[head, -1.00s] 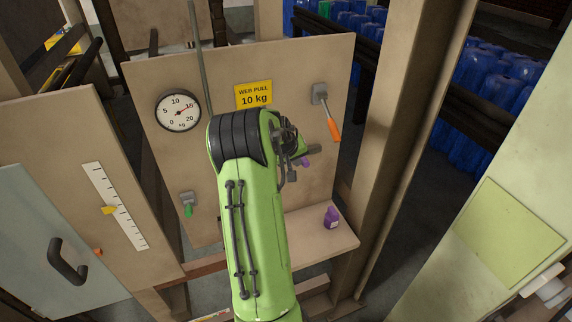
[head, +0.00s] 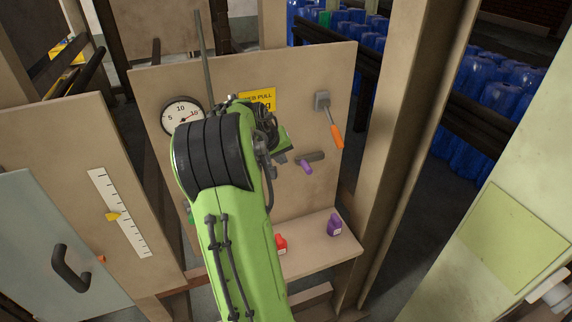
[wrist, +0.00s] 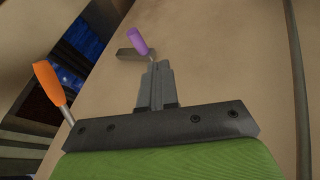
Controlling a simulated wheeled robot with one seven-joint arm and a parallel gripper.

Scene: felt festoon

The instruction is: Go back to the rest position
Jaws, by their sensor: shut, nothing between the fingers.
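My gripper (wrist: 157,84) shows in the wrist view with its fingers closed together and nothing between them. It points toward the beige panel (head: 310,75), near a purple-handled lever (head: 305,166). That lever also shows just beyond the fingertips in the wrist view (wrist: 137,42); I cannot tell the exact gap. In the head view my green arm stands in front of the panel and hides part of the gauge and sign.
An orange-handled lever (head: 335,135) sits at the panel's upper right. A round gauge (head: 182,116) and yellow sign (head: 262,97) are partly covered. A post (head: 415,130) rises at right.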

